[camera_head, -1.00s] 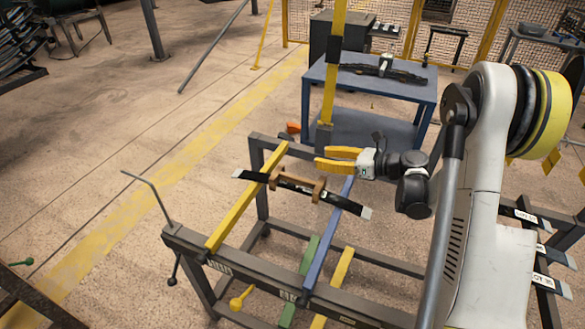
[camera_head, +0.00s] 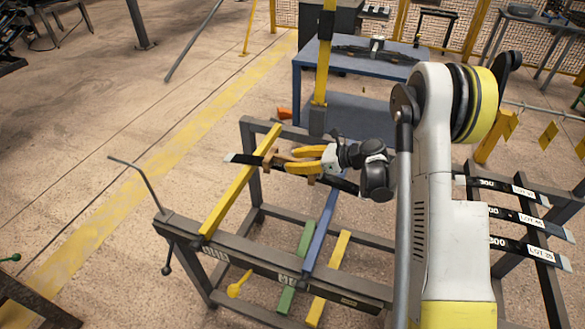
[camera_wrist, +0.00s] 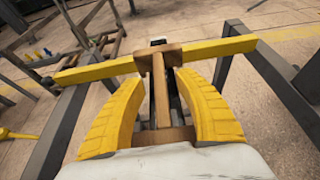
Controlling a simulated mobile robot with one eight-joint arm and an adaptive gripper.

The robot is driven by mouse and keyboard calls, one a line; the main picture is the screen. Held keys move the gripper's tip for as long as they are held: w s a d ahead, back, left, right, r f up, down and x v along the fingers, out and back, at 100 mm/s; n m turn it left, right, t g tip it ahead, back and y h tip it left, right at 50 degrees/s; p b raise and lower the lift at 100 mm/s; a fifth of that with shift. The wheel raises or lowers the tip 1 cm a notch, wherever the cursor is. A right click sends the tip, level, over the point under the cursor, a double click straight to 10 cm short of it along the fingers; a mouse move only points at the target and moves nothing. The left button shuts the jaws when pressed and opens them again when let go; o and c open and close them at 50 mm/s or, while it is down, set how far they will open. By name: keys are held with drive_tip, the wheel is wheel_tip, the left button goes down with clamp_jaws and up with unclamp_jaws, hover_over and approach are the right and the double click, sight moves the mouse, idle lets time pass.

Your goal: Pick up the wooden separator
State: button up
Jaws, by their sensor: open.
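The wooden separator (camera_wrist: 159,90) is a brown H-shaped piece with a long middle bar between two crosspieces. It lies on a dark spring leaf (camera_head: 245,158) that rests across the yellow bar (camera_head: 238,188) of the rack. In the head view only the left end of the separator (camera_head: 277,159) shows; my gripper hides the rest. My gripper (camera_head: 291,160) has yellow fingers and is open. In the wrist view its fingers (camera_wrist: 157,78) stand on either side of the separator's middle bar, with gaps visible on both sides.
The grey rack frame (camera_head: 262,258) carries a blue bar (camera_head: 322,232) and a green bar (camera_head: 297,270). A yellow post (camera_head: 323,65) rises behind my gripper. A blue table (camera_head: 350,62) stands at the back. Several labelled leaves (camera_head: 515,215) lie at right.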

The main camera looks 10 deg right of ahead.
drive_tip(key=shift+w+a+f, duration=0.15)
drive_tip(key=shift+w+a, duration=0.05)
drive_tip(key=shift+a, duration=0.1)
clamp_jaws()
drive_tip(key=shift+r, duration=0.2)
